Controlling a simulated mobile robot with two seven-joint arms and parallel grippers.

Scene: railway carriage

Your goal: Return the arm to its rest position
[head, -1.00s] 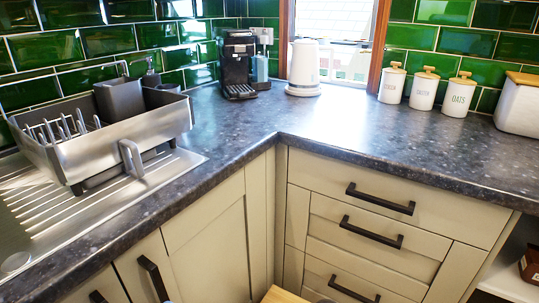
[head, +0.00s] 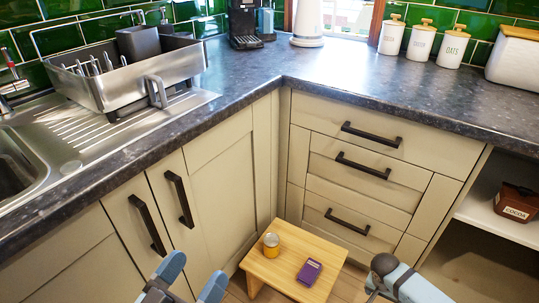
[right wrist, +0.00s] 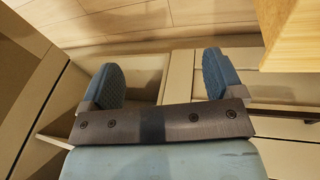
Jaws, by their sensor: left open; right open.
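My left gripper (head: 193,279) shows at the bottom of the head view, left of the wooden stool. Its two blue fingers are apart with nothing between them. Part of my right arm (head: 408,284) shows at the bottom right of the head view, to the right of the stool. My right gripper (right wrist: 160,78) is open and empty in the right wrist view, its blue pads wide apart. The floor and pale cabinet fronts show beyond it. A wooden edge (right wrist: 292,45) is close on its right; I see no contact.
Pale cabinets and drawers (head: 345,160) stand behind. The dark worktop (head: 330,72) bears a dish rack (head: 130,75) and canisters (head: 421,41). A brown cocoa container (head: 516,203) sits on an open shelf.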

